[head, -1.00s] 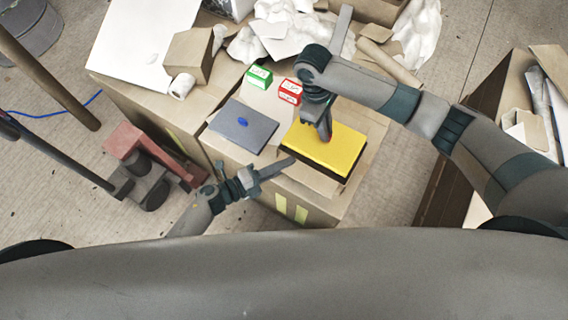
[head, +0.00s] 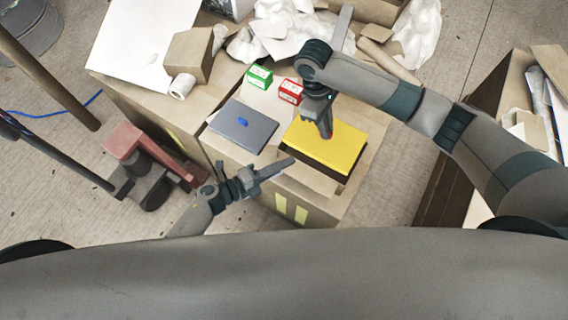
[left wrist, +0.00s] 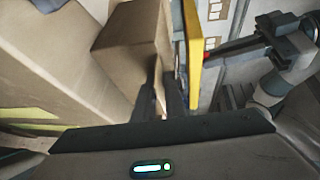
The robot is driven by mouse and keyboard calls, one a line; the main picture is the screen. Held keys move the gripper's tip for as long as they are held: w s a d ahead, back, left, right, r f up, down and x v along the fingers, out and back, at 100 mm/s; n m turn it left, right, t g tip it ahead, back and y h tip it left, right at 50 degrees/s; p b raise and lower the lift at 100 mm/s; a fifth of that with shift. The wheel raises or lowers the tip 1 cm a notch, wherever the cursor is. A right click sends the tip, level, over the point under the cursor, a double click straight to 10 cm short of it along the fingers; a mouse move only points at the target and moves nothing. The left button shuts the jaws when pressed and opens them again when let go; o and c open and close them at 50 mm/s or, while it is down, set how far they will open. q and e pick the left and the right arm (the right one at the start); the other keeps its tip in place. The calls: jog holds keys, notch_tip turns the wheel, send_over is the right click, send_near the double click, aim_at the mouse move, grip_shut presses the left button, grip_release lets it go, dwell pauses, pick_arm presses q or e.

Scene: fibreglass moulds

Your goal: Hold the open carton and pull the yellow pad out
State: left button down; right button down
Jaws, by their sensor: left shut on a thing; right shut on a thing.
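The yellow pad (head: 338,151) lies level in the mouth of the open carton (head: 313,180), with a dark gap along its near edge. My right gripper (head: 326,134) reaches down from above and is shut on the pad near its middle. My left gripper (head: 289,163) is shut on the carton's near-left edge. In the left wrist view, its fingers (left wrist: 162,103) close at a brown cardboard flap (left wrist: 132,47). The pad shows there as a narrow yellow strip (left wrist: 193,42), with the right gripper (left wrist: 222,52) beside it. The pad's underside is hidden.
A grey slab (head: 255,134) with a blue item lies left of the carton. A green box (head: 260,76) and a red box (head: 291,91) stand behind. Crumpled white wrapping (head: 290,40) and cardboard crowd the back. A red-and-grey machine (head: 145,150) stands on the floor at left.

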pick_arm(q)
jog(key=c, duration=2)
grip_release()
jog(key=shift+s+a+f, duration=0.1)
jog(key=shift+s+f, duration=0.05)
jog(key=shift+f, duration=0.2)
jog(key=shift+o, duration=0.8)
jog(key=shift+r, duration=0.15)
pick_arm(e)
jog(key=shift+w, duration=0.1)
pick_arm(q)
jog(key=s+a, duration=0.5)
jog(key=s, duration=0.2)
jog(key=shift+r, duration=0.15)
